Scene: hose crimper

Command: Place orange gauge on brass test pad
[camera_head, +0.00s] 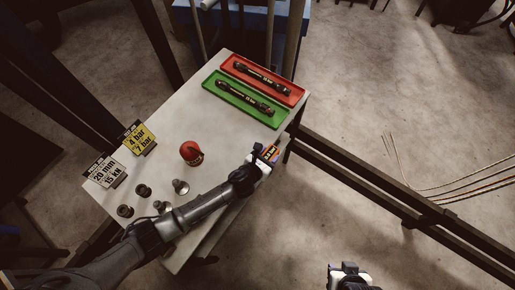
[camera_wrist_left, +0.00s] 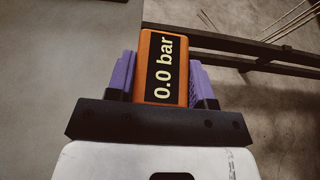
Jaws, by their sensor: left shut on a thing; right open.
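The orange gauge (camera_head: 270,152) is near the table's right edge in the head view. In the left wrist view, the gauge (camera_wrist_left: 144,62) has a black face reading "0.0 bar". My left gripper (camera_head: 262,160) is shut on it, with purple finger pads on both sides in the wrist view (camera_wrist_left: 162,78). The gauge overlaps the table edge; I cannot tell its height above the top. My right gripper (camera_head: 347,271) is at the bottom of the head view, off the table, open and apart from everything.
The table (camera_head: 215,105) holds a red tray (camera_head: 290,98) and a green tray (camera_head: 215,88), each with a black hose.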

